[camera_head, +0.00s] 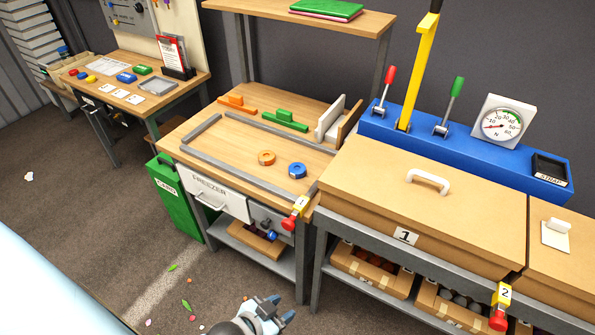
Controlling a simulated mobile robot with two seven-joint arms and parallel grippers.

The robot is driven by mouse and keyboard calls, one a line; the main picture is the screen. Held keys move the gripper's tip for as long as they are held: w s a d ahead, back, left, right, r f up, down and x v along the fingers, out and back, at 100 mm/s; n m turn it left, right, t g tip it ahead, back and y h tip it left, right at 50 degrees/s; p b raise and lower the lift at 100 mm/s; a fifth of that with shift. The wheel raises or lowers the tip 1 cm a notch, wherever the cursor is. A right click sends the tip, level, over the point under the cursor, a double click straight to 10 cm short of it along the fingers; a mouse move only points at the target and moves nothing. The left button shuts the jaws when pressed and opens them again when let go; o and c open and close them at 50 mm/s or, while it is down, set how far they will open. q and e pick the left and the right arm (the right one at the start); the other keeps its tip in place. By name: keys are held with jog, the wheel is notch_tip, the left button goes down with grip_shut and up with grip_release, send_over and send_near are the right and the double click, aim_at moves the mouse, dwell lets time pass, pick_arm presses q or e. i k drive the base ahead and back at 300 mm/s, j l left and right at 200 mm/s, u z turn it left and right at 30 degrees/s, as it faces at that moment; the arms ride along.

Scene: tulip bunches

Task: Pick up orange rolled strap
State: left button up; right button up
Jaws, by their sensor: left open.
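The orange rolled strap (267,157) is a small round roll with a dark centre. It lies flat on the wooden top of the freezer bench (245,152), inside a frame of grey rails. A similar blue roll (297,170) lies just to its right, apart from it. My left gripper (281,308) shows at the bottom edge of the view, open and with nothing seen between its fingers. It is well in front of the bench and far from the strap. My right gripper is not in view.
Grey rails (247,171) edge the bench top. Orange (236,102) and green (285,121) blocks lie behind the strap. A red-and-yellow tag 1 knob (294,213) sticks out at the front corner. A large box with a white handle (428,181) stands right. A green bin (172,200) stands left.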

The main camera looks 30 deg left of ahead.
aim_at(266, 157)
jog(key=j+u, duration=0.15)
jog(key=j, duration=0.3)
jog(key=i+j+u, duration=0.2)
jog(key=j, duration=0.2)
jog(key=j+u, duration=0.15)
jog(key=j, duration=0.25)
